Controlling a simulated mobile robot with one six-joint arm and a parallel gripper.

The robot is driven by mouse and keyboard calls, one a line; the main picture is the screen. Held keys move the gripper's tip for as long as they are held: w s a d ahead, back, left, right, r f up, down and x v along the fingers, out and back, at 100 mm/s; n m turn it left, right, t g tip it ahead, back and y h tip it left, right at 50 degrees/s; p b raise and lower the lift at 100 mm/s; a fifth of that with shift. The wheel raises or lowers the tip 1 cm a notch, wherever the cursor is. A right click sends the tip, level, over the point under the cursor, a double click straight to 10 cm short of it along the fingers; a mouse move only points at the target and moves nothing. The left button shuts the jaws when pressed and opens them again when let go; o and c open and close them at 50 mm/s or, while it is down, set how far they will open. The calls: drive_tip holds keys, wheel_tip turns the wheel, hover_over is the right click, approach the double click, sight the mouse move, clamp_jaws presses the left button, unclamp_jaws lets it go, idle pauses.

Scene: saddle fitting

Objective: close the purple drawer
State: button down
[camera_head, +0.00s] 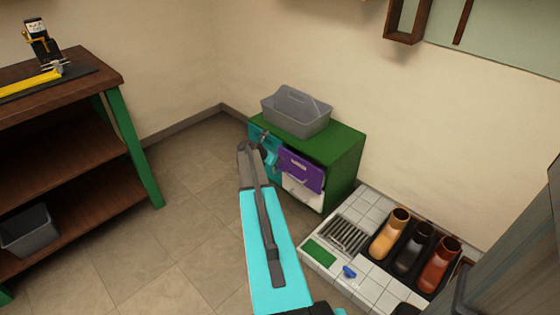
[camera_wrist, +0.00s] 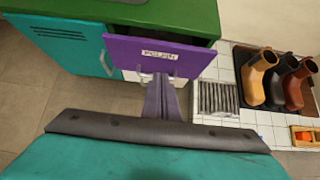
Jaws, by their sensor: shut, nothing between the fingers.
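The purple drawer (camera_head: 302,171) is in the green cabinet (camera_head: 346,158) by the wall. In the wrist view its purple front (camera_wrist: 152,54) carries a white label and stands out from the cabinet, with a dark gap behind it, so it is partly open. A pale handle shows low on the front. My gripper (camera_wrist: 160,84) is shut and empty, its fingertips at the lower middle of the front by the handle. I cannot tell whether they touch. In the head view my arm hides much of the gripper.
A turquoise door (camera_wrist: 80,42) is left of the drawer. A grey caddy (camera_head: 296,112) stands on the cabinet. A white drawer front (camera_head: 303,193) is below the purple one. Boots (camera_head: 390,234) stand on a tiled platform (camera_head: 318,254) at right. A workbench (camera_head: 98,62) is at left.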

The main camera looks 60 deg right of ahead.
drive_tip(key=c, duration=2.3)
unclamp_jaws()
drive_tip(key=shift+o, duration=1.1)
drive_tip(key=shift+a+f, duration=0.1)
drive_tip(key=shift+a, duration=0.1)
drive_tip(key=a+f+m+y, duration=0.2)
drive_tip(key=a+f, duration=0.4)
drive_tip(key=a, duration=0.7)
drive_tip(key=a+f+m+y, duration=0.1)
drive_tip(key=a+f+m, duration=0.35)
drive_tip(key=a, duration=0.85)
drive_tip(key=a+f+m+y, duration=0.1)
drive_tip(key=a+f+y, duration=0.1)
drive_tip(key=a+f, duration=0.85)
drive_tip(key=s+a+m+g+y, duration=0.1)
drive_tip(key=s+a+m, duration=0.1)
drive_tip(key=s+a, duration=0.5)
drive_tip(key=s+a+f+m+g+y, duration=0.1)
drive_tip(key=s+a+m, duration=0.2)
drive_tip(key=s+a, duration=0.4)
drive_tip(key=s+a+f+m+g+y, duration=0.1)
drive_tip(key=s+a+m, duration=0.2)
drive_tip(key=s+a, duration=0.5)
drive_tip(key=a, duration=1)
drive_tip(key=shift+f+y, duration=0.15)
drive_tip(key=shift+y, duration=0.25)
drive_tip(key=shift+d, duration=0.1)
